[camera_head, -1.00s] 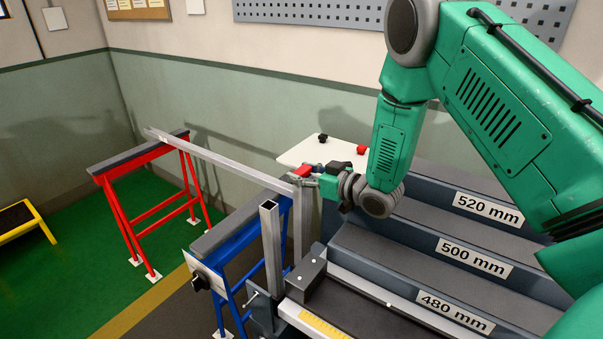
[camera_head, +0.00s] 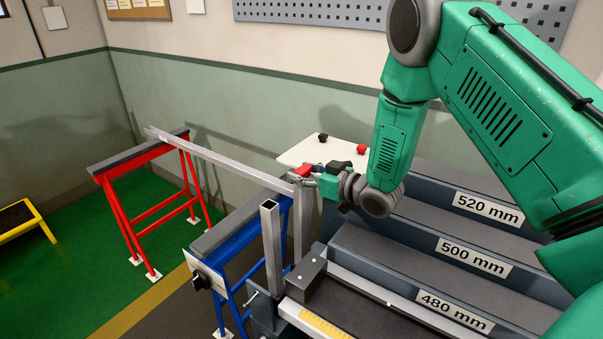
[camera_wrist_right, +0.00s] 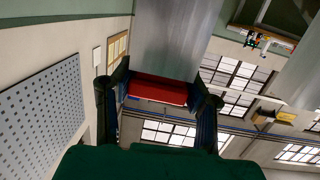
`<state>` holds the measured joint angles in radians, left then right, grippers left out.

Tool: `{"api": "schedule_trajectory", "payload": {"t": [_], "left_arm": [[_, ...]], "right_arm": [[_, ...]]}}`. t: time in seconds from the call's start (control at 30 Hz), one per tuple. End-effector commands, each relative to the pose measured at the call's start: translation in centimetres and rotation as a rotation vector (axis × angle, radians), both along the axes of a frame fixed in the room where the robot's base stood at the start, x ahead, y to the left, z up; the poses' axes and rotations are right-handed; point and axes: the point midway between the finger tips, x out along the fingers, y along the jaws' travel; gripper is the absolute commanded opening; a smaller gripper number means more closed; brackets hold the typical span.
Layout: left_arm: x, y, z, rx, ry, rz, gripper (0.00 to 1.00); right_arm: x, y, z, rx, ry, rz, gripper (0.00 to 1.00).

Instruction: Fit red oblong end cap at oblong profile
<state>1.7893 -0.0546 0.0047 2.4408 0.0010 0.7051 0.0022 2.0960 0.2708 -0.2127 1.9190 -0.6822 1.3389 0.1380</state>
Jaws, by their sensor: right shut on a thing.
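My right gripper (camera_head: 312,179) is shut on the red oblong end cap (camera_head: 302,170) at the top of an upright grey profile (camera_head: 303,225). In the right wrist view, the cap (camera_wrist_right: 157,91) sits between the two dark fingers (camera_wrist_right: 160,98). A broad grey profile face (camera_wrist_right: 172,40) lies directly beyond it. I cannot tell whether the cap is seated in the profile end or only against it. A second upright profile (camera_head: 272,245) in front has an open, hollow square top. My left gripper is not in view.
A long profile (camera_head: 220,160) spans the red trestle (camera_head: 140,162) and blue trestle (camera_head: 238,222). A white board (camera_head: 300,152) behind carries a black part (camera_head: 323,138) and a red part (camera_head: 361,149). Stepped shelves (camera_head: 440,225) marked 480, 500 and 520 mm stand right.

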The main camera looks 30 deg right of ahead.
Motion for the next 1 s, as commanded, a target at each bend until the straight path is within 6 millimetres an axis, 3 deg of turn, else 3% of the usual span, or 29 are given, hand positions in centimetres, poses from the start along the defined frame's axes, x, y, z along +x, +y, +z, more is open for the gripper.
{"api": "schedule_trajectory", "payload": {"t": [1.0], "left_arm": [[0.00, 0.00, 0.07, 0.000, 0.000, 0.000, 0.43]], "right_arm": [[-0.07, -0.04, -0.69, 0.001, 0.014, -0.001, 0.24]]}}
